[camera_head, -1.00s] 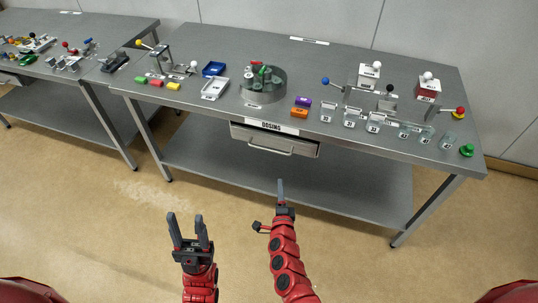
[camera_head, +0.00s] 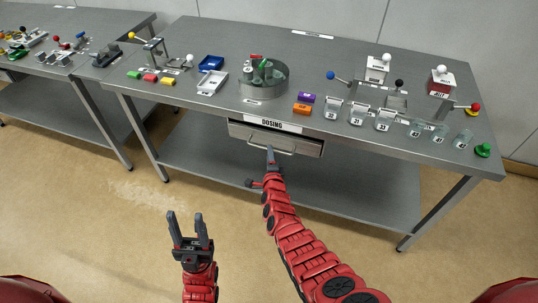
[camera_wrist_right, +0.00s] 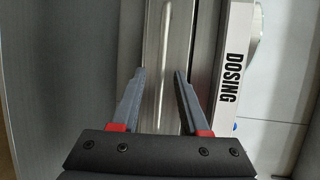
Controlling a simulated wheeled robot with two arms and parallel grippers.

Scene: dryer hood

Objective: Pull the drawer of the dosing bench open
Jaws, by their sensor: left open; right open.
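The drawer (camera_head: 300,144) is under the front edge of the dosing bench (camera_head: 225,110), below the DOSING label (camera_head: 271,123). It looks shut and has a pale bar handle (camera_head: 262,147). My right gripper (camera_head: 270,150) is in front of the handle. In the right wrist view my right gripper (camera_wrist_right: 159,75) is open, and the bar handle (camera_wrist_right: 163,60) runs lengthwise between its two fingers, with space on both sides. Whether the fingertips reach past the bar is hard to tell. My left gripper (camera_head: 187,218) is open and empty, low over the floor in front of the bench.
A lower shelf (camera_head: 350,190) lies beneath the drawer. The floor in front is free.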

